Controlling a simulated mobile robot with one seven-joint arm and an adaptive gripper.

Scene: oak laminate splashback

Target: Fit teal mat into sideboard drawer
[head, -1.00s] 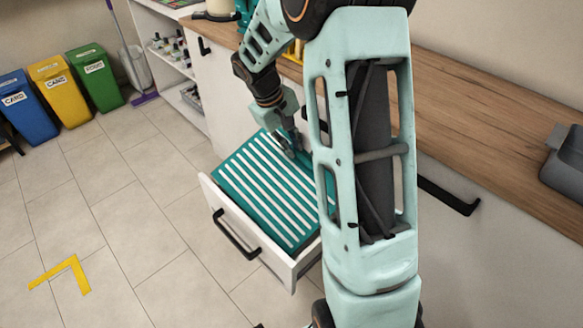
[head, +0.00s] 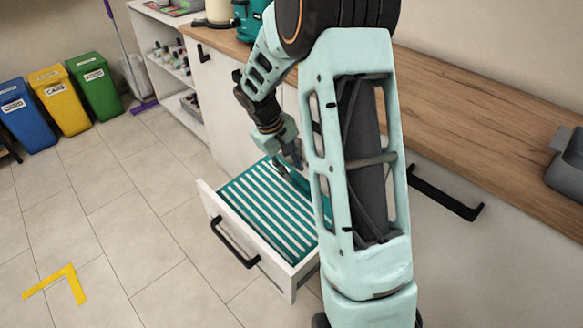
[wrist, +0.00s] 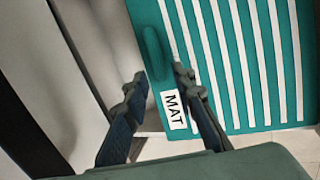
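The teal mat (head: 262,212) with white stripes lies in the pulled-out white sideboard drawer (head: 291,284), below the rim at the sides I can see. My arm hides its right part. In the wrist view the mat (wrist: 235,65) shows a raised teal tab and a white "MAT" label. My gripper (head: 287,166) is over the mat's back end. In the wrist view my gripper (wrist: 158,82) has its fingers apart, with the tab near the gap between them. I cannot tell whether a finger touches the mat.
The drawer front has a black handle (head: 234,243). The wooden worktop (head: 480,125) runs above, with a grey tray (head: 567,165) at right. Blue, yellow and green bins (head: 95,85) stand at the far left. A yellow floor marking (head: 62,283) lies on clear tiles.

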